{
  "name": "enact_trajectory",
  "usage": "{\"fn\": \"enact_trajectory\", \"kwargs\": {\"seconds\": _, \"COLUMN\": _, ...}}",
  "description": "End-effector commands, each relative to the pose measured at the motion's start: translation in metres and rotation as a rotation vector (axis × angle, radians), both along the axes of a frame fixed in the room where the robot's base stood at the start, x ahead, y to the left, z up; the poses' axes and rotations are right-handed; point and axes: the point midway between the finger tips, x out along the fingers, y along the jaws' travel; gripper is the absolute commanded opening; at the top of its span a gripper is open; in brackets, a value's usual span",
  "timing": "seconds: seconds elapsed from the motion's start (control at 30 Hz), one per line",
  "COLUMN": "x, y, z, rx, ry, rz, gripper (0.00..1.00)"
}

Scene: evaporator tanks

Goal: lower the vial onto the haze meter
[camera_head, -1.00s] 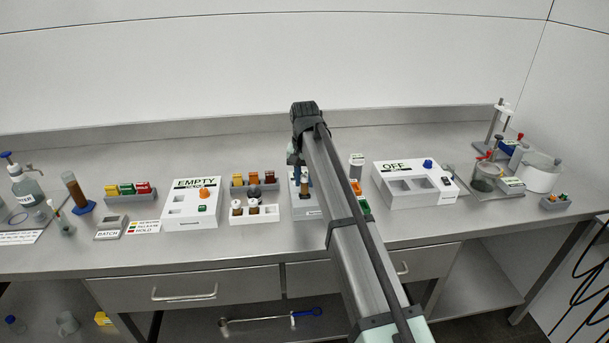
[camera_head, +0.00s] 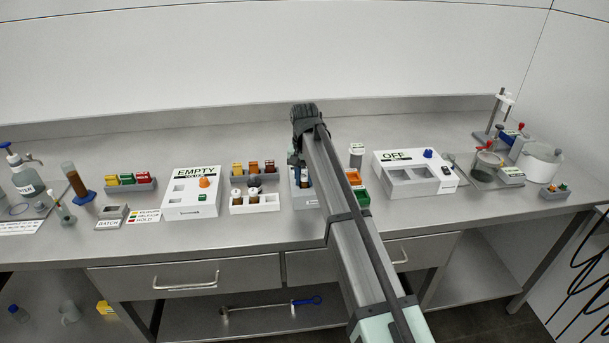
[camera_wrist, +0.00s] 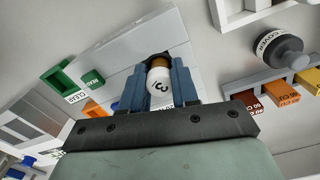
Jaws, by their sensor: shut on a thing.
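My gripper (camera_wrist: 157,92) has its two blue fingers closed around a vial (camera_wrist: 160,82) with a white cap marked with dark lettering; brown shows beside the cap. In the head view my gripper (camera_head: 297,160) is over the haze meter (camera_head: 309,202), a light grey unit partly hidden by my arm. In the wrist view the haze meter's grey body (camera_wrist: 128,48) lies under and around the fingers. The vial's lower end is hidden, so I cannot tell whether it touches the meter.
Left of the meter stand a white rack (camera_head: 262,205) with capped vials and a white box labelled EMPTY (camera_head: 191,208). Right are green (camera_head: 362,196) and orange trays and a white box labelled OFF (camera_head: 415,182). The bench front is clear.

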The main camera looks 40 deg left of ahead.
Motion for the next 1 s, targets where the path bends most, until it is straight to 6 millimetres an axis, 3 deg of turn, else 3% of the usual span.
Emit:
{"fn": "enact_trajectory", "kwargs": {"seconds": 0.3, "x": 0.0001, "y": 0.0001, "z": -0.0007, "rx": 0.0, "ry": 0.0, "rz": 0.0, "gripper": 0.0}}
{"fn": "enact_trajectory", "kwargs": {"seconds": 0.33, "x": 0.0001, "y": 0.0001, "z": -0.0007, "rx": 0.0, "ry": 0.0, "rz": 0.0, "gripper": 0.32}}
{"fn": "enact_trajectory", "kwargs": {"seconds": 0.6, "x": 0.0001, "y": 0.0001, "z": -0.0006, "rx": 0.0, "ry": 0.0, "rz": 0.0, "gripper": 0.58}}
{"fn": "enact_trajectory", "kwargs": {"seconds": 1.0, "x": 0.0004, "y": 0.0006, "z": 0.0075, "rx": 0.002, "ry": -0.001, "rz": 0.0, "gripper": 0.59}}
